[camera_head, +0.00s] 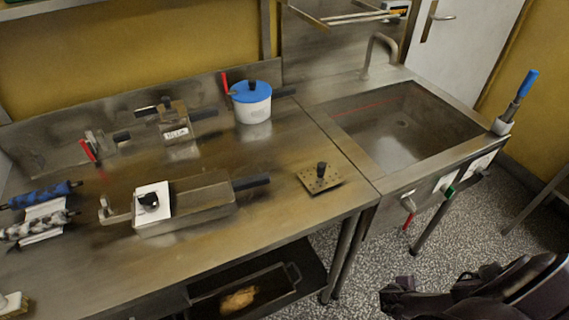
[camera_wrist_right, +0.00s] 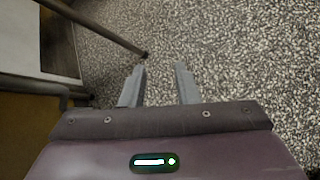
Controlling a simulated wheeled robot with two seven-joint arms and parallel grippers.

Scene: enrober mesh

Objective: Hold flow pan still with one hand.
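A long metal pan (camera_head: 205,202) with black handle grips lies on the steel worktop in the middle of the head view; it looks like the flow pan. A white block with a black knob (camera_head: 150,202) sits at its left end, hiding part of it. My right gripper (camera_wrist_right: 159,70) is open and empty above the speckled floor in the right wrist view. In the head view my right arm is at the bottom right, well away from the pan and beyond the worktop's front edge. My left gripper is not in view.
A perforated plate with a black knob (camera_head: 320,178) lies right of the pan. Behind stand a labelled metal box (camera_head: 175,122) and a blue-lidded white pot (camera_head: 252,102). Rollers (camera_head: 40,212) lie left. A sink (camera_head: 405,125) is at right.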

